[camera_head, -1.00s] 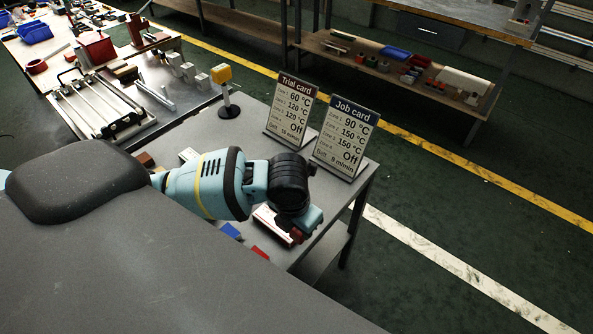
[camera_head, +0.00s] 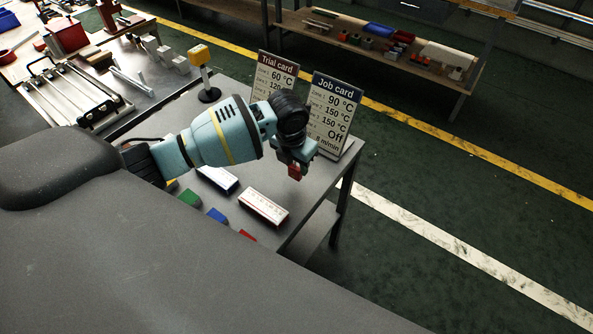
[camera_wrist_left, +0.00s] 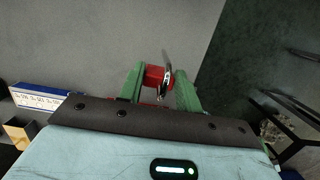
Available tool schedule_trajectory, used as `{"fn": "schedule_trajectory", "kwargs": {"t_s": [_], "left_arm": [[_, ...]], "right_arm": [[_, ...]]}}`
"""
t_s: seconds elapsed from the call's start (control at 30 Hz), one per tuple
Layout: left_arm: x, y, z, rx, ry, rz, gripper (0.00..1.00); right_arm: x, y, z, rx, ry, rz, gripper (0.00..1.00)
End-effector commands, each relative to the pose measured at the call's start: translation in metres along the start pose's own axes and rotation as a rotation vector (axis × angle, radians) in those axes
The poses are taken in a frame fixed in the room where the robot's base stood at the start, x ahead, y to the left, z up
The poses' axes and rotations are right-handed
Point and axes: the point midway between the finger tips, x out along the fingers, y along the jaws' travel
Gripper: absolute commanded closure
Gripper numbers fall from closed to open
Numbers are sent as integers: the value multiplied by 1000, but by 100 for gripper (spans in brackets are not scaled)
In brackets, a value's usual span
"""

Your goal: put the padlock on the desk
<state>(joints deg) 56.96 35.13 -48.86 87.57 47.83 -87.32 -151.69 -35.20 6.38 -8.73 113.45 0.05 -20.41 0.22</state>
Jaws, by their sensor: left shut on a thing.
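My left gripper (camera_head: 295,170) is shut on the red padlock (camera_head: 294,172), in front of the Job card in the head view. In the left wrist view the padlock (camera_wrist_left: 155,77) is between the green fingers of my left gripper (camera_wrist_left: 160,84), with its metal shackle showing. The grey desk (camera_head: 312,188) is below, and its surface also fills much of the left wrist view (camera_wrist_left: 90,45). The gap between padlock and desk is hard to judge. My right gripper is not in view.
The Job card (camera_head: 333,105) and Trial card (camera_head: 273,75) stand behind the gripper. A red-and-white box (camera_head: 263,207), a blue-and-white box (camera_head: 217,179) and small coloured blocks (camera_head: 217,215) lie on the desk. A yellow-topped stand (camera_head: 200,55) is farther back.

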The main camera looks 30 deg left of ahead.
Motion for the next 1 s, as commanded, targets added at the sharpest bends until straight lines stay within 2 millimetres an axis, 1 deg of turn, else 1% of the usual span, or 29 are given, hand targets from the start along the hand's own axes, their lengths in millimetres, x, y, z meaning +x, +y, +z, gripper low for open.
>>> {"fn": "schedule_trajectory", "kwargs": {"t_s": [0.03, 0.1, 0.23, 0.57, 0.7, 0.73, 0.8, 0.87, 1.0], "left_arm": [[10, 0, -2, -2, 5, 0, 82], [20, 0, -4, -2, 3, 0, 82], [32, 0, -5, -1, 0, 0, 82], [35, 0, -6, -1, 0, 1, 82], [39, 0, -7, -1, 1, 1, 82], [39, 0, -7, -1, 1, 1, 62], [38, 0, -7, -1, 1, 1, 53], [38, 0, -6, -1, 0, 1, 45], [38, 0, -6, -1, 0, 1, 44]], "right_arm": [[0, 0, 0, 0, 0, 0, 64], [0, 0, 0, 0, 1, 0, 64], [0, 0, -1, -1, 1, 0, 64], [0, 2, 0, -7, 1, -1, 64], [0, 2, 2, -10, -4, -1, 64], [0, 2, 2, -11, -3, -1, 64], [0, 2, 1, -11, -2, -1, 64], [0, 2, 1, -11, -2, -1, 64], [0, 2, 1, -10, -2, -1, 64]]}}
